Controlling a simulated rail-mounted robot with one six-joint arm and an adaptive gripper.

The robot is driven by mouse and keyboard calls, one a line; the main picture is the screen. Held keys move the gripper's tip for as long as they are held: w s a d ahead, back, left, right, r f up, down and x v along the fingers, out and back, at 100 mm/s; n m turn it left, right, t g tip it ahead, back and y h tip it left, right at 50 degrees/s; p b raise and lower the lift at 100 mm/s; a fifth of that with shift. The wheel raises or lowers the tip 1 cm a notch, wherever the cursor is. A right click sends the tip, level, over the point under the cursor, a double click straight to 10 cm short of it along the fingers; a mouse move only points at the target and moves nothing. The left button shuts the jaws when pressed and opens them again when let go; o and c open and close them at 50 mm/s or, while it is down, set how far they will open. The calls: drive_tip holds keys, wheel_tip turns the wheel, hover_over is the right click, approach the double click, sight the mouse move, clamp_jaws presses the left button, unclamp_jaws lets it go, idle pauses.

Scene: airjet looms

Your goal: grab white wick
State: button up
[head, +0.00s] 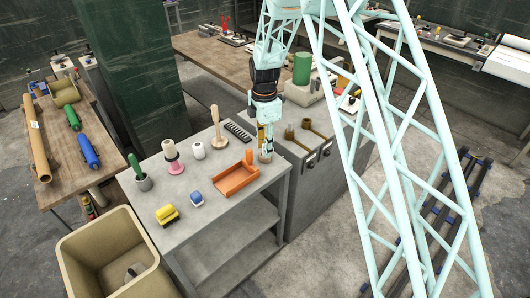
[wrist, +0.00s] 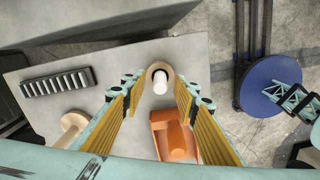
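The two yellow-padded fingers are spread wide, with a visible gap on each side of the cylinder; I see no contact. In the head view, my gripper (head: 266,143) points down over the back right corner of the grey table (head: 190,228). A tan base (head: 265,157) shows just under the fingertips; the white part is mostly hidden there.
An orange tray (head: 235,181) with an orange piece in it is close beside the cup. A wooden peg (head: 217,130) and a black rack (head: 238,132) stand nearby. A grey cabinet (head: 315,185) adjoins the table.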

drive_tip(key=shift+c, duration=0.5)
drive_tip(key=c, duration=0.7)
drive_tip(key=shift+o, duration=0.2)
drive_tip(key=shift+r, duration=0.15)
drive_tip(key=shift+r, duration=1.65)
drive_tip(key=s+d, duration=0.2)
drive_tip(key=s, duration=0.5)
drive_tip(key=s+d+r, duration=0.1)
drive_tip(key=s+d, duration=0.2)
drive_tip(key=s, duration=0.5)
drive_tip(key=shift+d+r, duration=0.2)
